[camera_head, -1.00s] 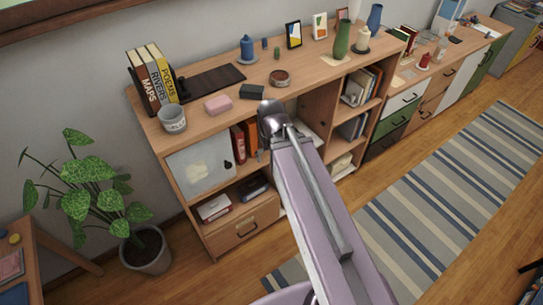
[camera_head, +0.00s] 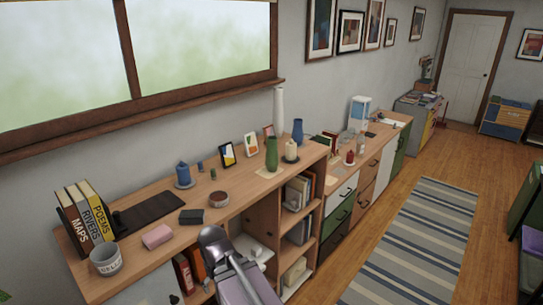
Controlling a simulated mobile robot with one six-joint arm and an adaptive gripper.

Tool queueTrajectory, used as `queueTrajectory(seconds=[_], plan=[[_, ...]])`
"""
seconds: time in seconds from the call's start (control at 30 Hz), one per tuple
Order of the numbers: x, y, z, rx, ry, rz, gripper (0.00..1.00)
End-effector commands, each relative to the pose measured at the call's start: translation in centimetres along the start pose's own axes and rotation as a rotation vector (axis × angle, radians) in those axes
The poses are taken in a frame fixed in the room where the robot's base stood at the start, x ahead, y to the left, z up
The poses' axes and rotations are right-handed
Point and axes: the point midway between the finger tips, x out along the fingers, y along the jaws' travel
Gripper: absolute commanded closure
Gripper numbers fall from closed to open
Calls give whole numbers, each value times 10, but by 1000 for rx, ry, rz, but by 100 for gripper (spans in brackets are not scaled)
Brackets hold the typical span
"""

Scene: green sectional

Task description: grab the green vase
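The green vase (camera_head: 272,153) stands upright on the wooden sideboard top (camera_head: 233,197), right of the middle of the picture's shelf unit. It is slim, with a narrow neck. A cream candle (camera_head: 291,150) stands close to its right, and a blue vase (camera_head: 298,131) and a tall white vase (camera_head: 279,110) are behind it. My arm rises from the bottom of the picture in front of the sideboard, below and left of the vase. My gripper's fingers are not visible.
A round reddish-brown dish (camera_head: 219,198), a dark box (camera_head: 192,216), a pink block (camera_head: 157,237) and small picture frames (camera_head: 227,154) share the top. Floor with a striped rug (camera_head: 415,240) is open at right.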

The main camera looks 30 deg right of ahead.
Motion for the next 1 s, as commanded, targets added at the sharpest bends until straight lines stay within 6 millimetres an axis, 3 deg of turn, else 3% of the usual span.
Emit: queueTrajectory(seconds=[0.47,0.67,1.0], plan=[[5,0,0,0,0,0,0],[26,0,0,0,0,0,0],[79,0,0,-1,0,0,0]])
